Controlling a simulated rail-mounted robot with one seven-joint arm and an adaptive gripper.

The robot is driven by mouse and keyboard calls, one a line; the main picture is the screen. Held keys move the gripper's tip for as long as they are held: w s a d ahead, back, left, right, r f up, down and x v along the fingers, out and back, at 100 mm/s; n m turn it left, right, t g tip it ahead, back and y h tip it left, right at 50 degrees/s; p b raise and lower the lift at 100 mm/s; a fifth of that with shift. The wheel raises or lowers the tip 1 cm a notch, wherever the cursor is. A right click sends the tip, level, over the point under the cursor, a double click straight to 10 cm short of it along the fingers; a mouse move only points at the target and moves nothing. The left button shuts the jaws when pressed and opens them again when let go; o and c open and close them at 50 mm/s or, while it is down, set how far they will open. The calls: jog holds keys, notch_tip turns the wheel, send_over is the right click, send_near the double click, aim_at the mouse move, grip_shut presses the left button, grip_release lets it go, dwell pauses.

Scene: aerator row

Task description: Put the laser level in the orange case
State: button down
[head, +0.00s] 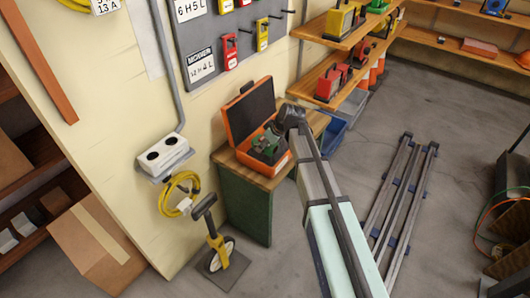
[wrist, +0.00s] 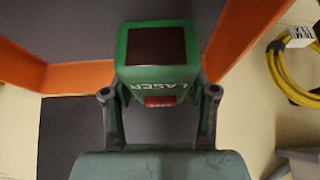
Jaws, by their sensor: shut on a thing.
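The orange case (head: 232,133) stands open on a wooden-topped green cabinet, its dark-lined lid raised at the back. The green laser level (head: 266,151) appears within the outline of the case's lower half; I cannot tell whether it touches the bottom. In the wrist view the laser level (wrist: 160,58) is between the two fingers of my gripper (wrist: 159,100), with its dark top panel and the word LASER visible. My gripper is shut on it. The orange case wall (wrist: 75,78) and grey lining show behind the level. My gripper (head: 278,131) is at the case's right side.
The green cabinet (head: 245,206) has little free top around the case. A measuring wheel (head: 216,245) stands on the floor in front. Wooden shelves (head: 335,84) with red and yellow tools are behind right. Metal rails (head: 400,195) lie on the floor at right.

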aim_at(265, 157)
jog(key=shift+f, duration=2.15)
jog(key=shift+c, duration=1.6)
grip_release()
jog(key=shift+f, duration=0.1)
jog(key=v, duration=1.2)
